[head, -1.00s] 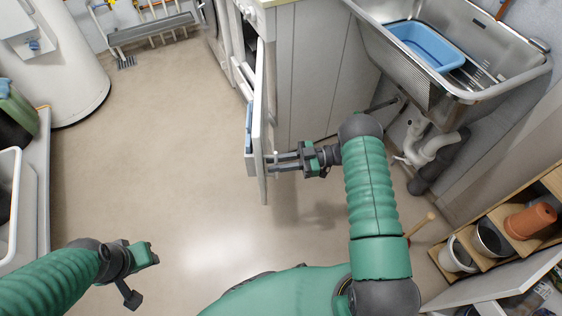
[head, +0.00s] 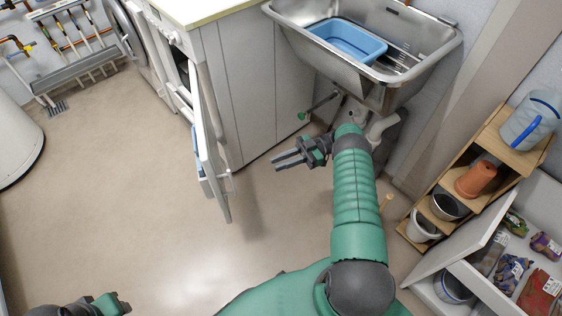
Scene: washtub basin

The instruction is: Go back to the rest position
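My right gripper (head: 288,160) is in the middle of the head view, over the bare floor. Its two dark fingers point left with a narrow gap between them, and nothing shows in the gap. The open cabinet door (head: 212,165) stands to its left, clear of the fingertips. My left gripper (head: 112,305) shows only partly at the bottom left edge, and its fingers cannot be made out clearly.
A metal sink (head: 420,52) with a blue basin (head: 347,40) is at the upper right. A wooden stepped shelf (head: 495,140) with pots and an open white cabinet (head: 470,285) stand at the right. The floor (head: 110,190) at the left is clear.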

